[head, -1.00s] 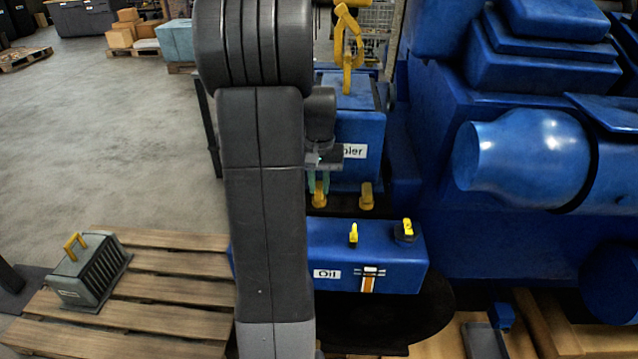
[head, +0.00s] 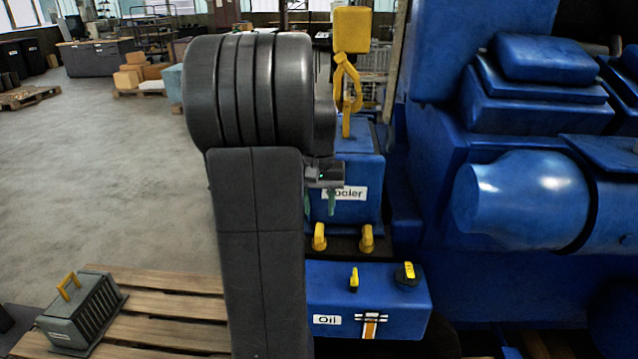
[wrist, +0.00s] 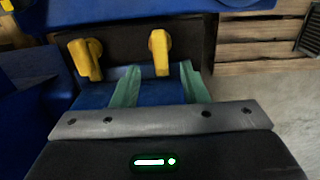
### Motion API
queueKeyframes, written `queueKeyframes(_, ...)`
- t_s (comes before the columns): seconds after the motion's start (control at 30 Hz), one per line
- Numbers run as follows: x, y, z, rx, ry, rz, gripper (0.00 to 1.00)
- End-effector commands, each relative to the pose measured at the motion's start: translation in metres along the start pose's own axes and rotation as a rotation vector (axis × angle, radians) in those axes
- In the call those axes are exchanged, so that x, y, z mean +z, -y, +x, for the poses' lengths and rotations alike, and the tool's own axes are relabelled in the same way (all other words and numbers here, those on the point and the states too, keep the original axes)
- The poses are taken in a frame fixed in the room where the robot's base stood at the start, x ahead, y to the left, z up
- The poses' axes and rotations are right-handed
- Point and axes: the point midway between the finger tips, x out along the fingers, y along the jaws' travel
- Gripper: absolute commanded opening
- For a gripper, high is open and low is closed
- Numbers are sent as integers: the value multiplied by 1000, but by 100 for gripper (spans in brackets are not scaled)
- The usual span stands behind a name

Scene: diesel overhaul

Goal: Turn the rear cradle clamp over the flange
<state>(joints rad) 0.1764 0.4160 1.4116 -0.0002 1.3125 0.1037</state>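Two yellow cradle clamps stand side by side at the foot of the blue cooler, the left one (head: 319,237) and the right one (head: 366,239) in the head view. In the wrist view they show the other way round, at the right (wrist: 160,52) and at the left (wrist: 85,60). I cannot tell which is the rear one. My gripper (head: 332,200) is in front of the cooler (head: 345,212), above the left clamp and apart from it. Its green fingers (wrist: 160,86) are spread with nothing between them. The flange is not clear in either view.
A blue oil tank (head: 340,300) stands in front of the clamps. A yellow hook (head: 347,95) hangs at the cooler's top. The large blue engine (head: 530,205) fills the right. A grey ribbed box (head: 80,312) sits on a wooden pallet (head: 160,330) at left.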

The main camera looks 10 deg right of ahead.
Motion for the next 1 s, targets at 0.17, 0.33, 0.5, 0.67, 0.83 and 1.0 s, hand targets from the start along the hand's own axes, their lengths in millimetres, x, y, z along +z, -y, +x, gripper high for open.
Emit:
queueKeyframes(0.17,-1,0,-40,0,-5,0,40)
queueKeyframes(0.33,-1,0,-64,0,-2,0,40)
queueKeyframes(0.5,0,0,-73,0,-1,0,40)
queueKeyframes(0.67,0,0,-74,0,0,0,40)
queueKeyframes(0.83,0,0,-73,0,0,0,40)
queueKeyframes(1.0,0,0,-60,0,4,0,40)
